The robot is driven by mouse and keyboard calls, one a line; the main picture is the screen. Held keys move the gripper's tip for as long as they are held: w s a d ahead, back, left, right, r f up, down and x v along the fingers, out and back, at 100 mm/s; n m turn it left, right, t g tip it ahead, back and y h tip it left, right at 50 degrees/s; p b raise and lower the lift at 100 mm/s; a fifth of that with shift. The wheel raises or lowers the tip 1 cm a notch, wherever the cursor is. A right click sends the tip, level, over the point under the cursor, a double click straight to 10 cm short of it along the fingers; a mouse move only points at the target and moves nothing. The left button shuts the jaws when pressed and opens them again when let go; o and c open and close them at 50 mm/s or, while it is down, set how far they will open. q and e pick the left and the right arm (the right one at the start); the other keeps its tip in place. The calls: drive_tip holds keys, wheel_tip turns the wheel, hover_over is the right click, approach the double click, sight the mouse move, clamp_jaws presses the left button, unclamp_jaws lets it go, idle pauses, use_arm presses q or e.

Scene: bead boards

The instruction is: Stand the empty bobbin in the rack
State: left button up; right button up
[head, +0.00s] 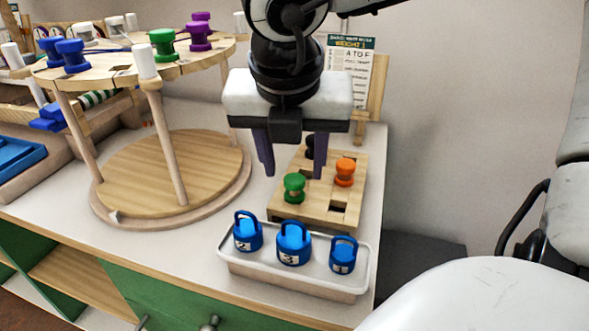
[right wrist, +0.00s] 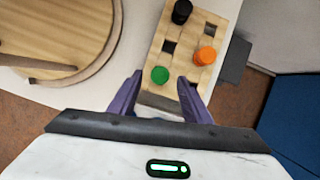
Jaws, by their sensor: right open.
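Spool-shaped pieces like bobbins stand in two places; I cannot tell which is the empty one. A wooden block with square holes (head: 318,212) holds a green spool (head: 294,187), an orange spool (head: 345,171) and a black spool (head: 310,147), partly hidden by my gripper. A round two-level wooden stand (head: 105,67) carries blue (head: 72,55), green (head: 163,43) and purple (head: 199,36) spools on top. My right gripper (head: 292,172) is open and empty, pointing down above the block. In the right wrist view, the green spool (right wrist: 160,75) shows between its fingertips. My left gripper is out of view.
A white tray (head: 300,281) with blue handled weights (head: 293,243) stands at the table's front edge, before the block. The stand's round base (head: 215,165) lies left of the block. A card (head: 350,75) on a wooden easel is behind. The table's right edge is close to the block.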

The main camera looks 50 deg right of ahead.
drive_tip(key=v, duration=0.7)
drive_tip(key=shift+r+p, duration=0.2)
drive_tip(key=shift+p, duration=0.2)
drive_tip(key=shift+s, duration=0.1)
